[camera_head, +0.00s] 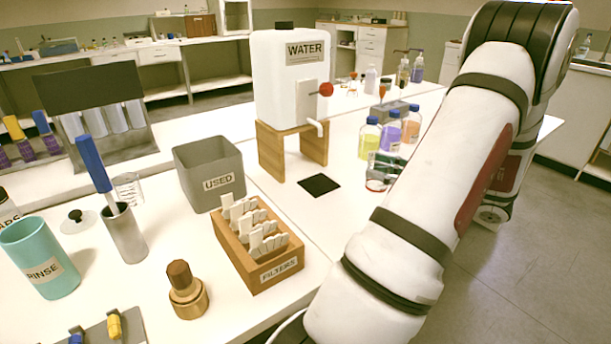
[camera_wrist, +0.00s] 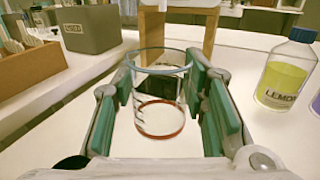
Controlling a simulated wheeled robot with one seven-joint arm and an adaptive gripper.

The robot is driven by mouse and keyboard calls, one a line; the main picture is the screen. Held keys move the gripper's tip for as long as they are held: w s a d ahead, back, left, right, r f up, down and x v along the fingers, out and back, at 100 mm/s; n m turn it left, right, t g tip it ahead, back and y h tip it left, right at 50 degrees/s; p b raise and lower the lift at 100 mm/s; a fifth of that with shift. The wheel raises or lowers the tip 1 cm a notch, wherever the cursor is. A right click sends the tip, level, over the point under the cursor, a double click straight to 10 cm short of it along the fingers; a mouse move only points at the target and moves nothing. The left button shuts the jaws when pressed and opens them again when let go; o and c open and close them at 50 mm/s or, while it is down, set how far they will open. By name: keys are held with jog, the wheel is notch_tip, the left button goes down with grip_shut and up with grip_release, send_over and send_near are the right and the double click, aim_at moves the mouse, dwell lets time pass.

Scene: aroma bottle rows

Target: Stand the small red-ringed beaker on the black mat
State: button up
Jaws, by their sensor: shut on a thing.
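The small clear glass beaker with a red ring round its base (camera_wrist: 160,134) is upright between the green finger pads of my gripper (camera_wrist: 166,90). The pads are shut on its sides. In the head view, the beaker (camera_head: 375,186) shows partly beside my arm, right of the black mat. Whether its base touches the table is hard to tell. The square black mat (camera_head: 320,185) lies flat and empty on the white table, in front of the water tank's wooden stand. In the wrist view, a dark patch, probably the mat, shows through the glass.
The WATER tank (camera_head: 287,85) stands on a wooden stand (camera_head: 272,150) behind the mat. Coloured bottles, including a yellow LEMON bottle (camera_wrist: 287,75), stand to the right. A grey USED bin (camera_head: 207,178) and a wooden FILTERS box (camera_head: 275,270) are to the left.

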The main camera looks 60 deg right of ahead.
jog(key=shift+w, duration=0.35)
jog(key=w+a+b, duration=0.3)
jog(key=a+b, duration=0.3)
jog(key=a, duration=0.2)
jog(key=w+d+b, duration=0.1)
jog(key=w+d, duration=0.2)
jog(key=w+d+f+b, duration=0.1)
jog(key=w+d+b, duration=0.1)
jog(key=w+d, duration=0.1)
jog(key=w+d+b, duration=0.1)
jog(key=w+d, duration=0.2)
jog(key=w, duration=0.2)
jog(key=shift+w+d+f+b, duration=0.2)
jog(key=shift+w+d+b, duration=0.05)
jog(key=shift+d+b, duration=0.1)
jog(key=f+b, duration=0.1)
jog(key=f, duration=0.1)
jog(key=f+b, duration=0.1)
jog(key=shift+w+d+f+b, duration=0.25)
jog(key=shift+w+f+b, duration=0.05)
jog(key=shift+f, duration=0.05)
jog(key=shift+f, duration=0.1)
jog(key=o, duration=1.2)
jog(key=shift+o, duration=0.2)
